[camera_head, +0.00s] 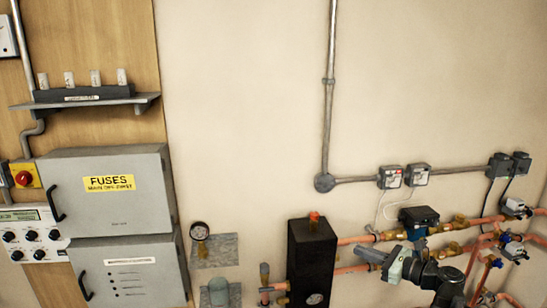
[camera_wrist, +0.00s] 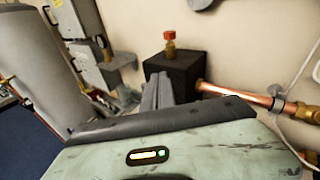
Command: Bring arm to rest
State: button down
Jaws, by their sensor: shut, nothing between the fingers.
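My gripper (camera_head: 358,252) shows at the lower right of the head view, in front of the copper pipes, with its fingers pointing left toward the black box. In the wrist view the two grey fingers (camera_wrist: 157,92) lie together, shut and empty. Beyond them stands the black box (camera_wrist: 185,72) with a red-capped brass fitting (camera_wrist: 170,45) on top. The black box (camera_head: 311,262) also shows left of my gripper in the head view. My gripper appears to touch nothing, though the exact gap to the pipes is hard to tell.
Copper pipes (camera_head: 455,230) with valves run along the wall at the right. A pump with a dark top (camera_head: 418,216) sits just above my gripper. Grey fuse cabinets (camera_head: 112,190) and a shelf (camera_head: 85,102) with small fuses are at the left.

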jog(key=s+a+f+n+g+h+b, duration=0.25)
jog(key=a+f+n+g, duration=0.35)
jog(key=a+f, duration=0.55)
jog(key=s+a+f+n+g+h+b, duration=0.15)
jog(key=a+f+n+g+b, duration=0.25)
jog(key=a+f+n, duration=0.55)
jog(key=s+a+f+n+g+h, duration=0.1)
jog(key=s+a+f+n+h, duration=0.2)
jog(key=f, duration=0.4)
jog(key=s+d+n+g+h, duration=0.1)
jog(key=s+d+n+h, duration=0.1)
jog(key=d+n+h, duration=0.2)
jog(key=d+n, duration=0.3)
jog(key=d, duration=0.2)
jog(key=shift+s+d+f+n, duration=0.25)
jog(key=shift+s+f+n, duration=0.05)
jog(key=shift+f+n, duration=0.05)
jog(key=shift+a, duration=0.15)
